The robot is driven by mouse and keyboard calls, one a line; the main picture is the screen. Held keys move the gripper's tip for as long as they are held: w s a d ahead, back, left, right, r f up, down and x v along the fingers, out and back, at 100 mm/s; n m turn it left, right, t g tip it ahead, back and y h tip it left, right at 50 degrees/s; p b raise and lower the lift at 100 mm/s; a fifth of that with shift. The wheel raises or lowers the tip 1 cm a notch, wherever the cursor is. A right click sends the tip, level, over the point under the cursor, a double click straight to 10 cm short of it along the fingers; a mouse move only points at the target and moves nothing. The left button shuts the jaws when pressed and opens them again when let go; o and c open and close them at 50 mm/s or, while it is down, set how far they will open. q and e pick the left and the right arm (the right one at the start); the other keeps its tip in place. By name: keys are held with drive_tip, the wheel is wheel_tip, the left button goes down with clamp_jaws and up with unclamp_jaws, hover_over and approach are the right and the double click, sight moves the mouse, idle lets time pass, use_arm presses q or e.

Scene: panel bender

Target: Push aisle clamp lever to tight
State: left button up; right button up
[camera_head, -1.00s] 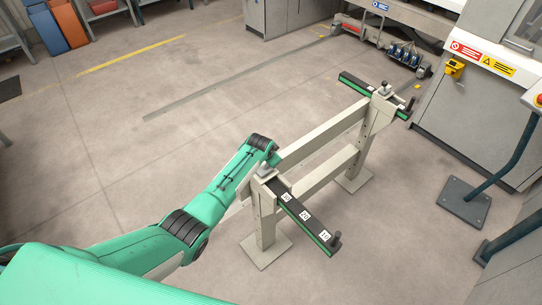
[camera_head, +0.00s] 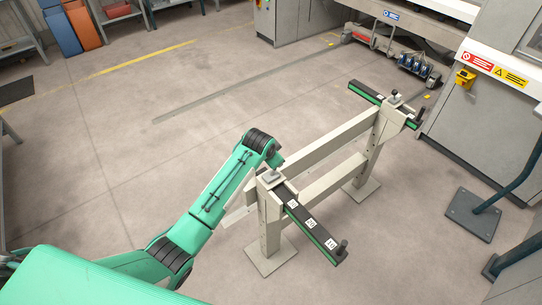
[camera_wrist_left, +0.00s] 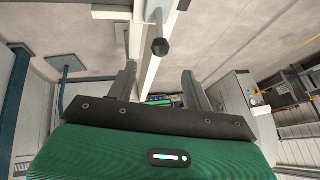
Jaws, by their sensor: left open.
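A pale steel stand (camera_head: 325,140) with two posts stands on the floor. A black and green arm with number labels (camera_head: 311,222) lies across its near post, and a similar arm (camera_head: 366,92) lies across its far post. A grey clamp piece (camera_head: 270,177) sits on the near post, and a black-knobbed lever (camera_head: 394,94) on the far one. In the left wrist view, a lever with a black knob (camera_wrist_left: 159,47) points toward my open, empty left gripper (camera_wrist_left: 159,70), just beyond the fingertips. I cannot tell which post this lever is on. In the head view the left fingers are hidden beside the near post.
A machine with warning labels (camera_head: 492,70) stands at the right, with a floor pedal plate (camera_head: 473,214) before it. A blue and a red-orange bin (camera_head: 85,27) are at the back left. The floor left of the stand is clear.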

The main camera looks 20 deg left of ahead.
use_arm(q)
drive_tip(key=shift+v, duration=1.4)
drive_tip(key=s+a+f+n+g, duration=0.1)
drive_tip(key=s+a+f, duration=0.1)
drive_tip(key=s+f, duration=0.7)
drive_tip(key=s+a+f+n+g, duration=0.15)
drive_tip(key=s+f, duration=0.25)
drive_tip(key=f, duration=0.9)
drive_tip(key=s+a+f+n, duration=0.1)
drive_tip(key=s+a+f, duration=0.1)
drive_tip(key=s+f, duration=0.75)
drive_tip(key=s+a+f+g, duration=0.1)
drive_tip(key=s+f, duration=0.5)
drive_tip(key=s, duration=0.6)
drive_tip(key=s+a+f+n+g, duration=0.1)
drive_tip(key=s+f, duration=0.6)
drive_tip(key=s, duration=0.6)
drive_tip(key=s+a+f+g+y, duration=0.1)
drive_tip(key=s+f, duration=0.5)
drive_tip(key=s, duration=0.7)
drive_tip(key=shift+a+f+n+b, duration=0.3)
drive_tip(key=shift+a+n+b, duration=0.05)
drive_tip(key=shift+a, duration=0.15)
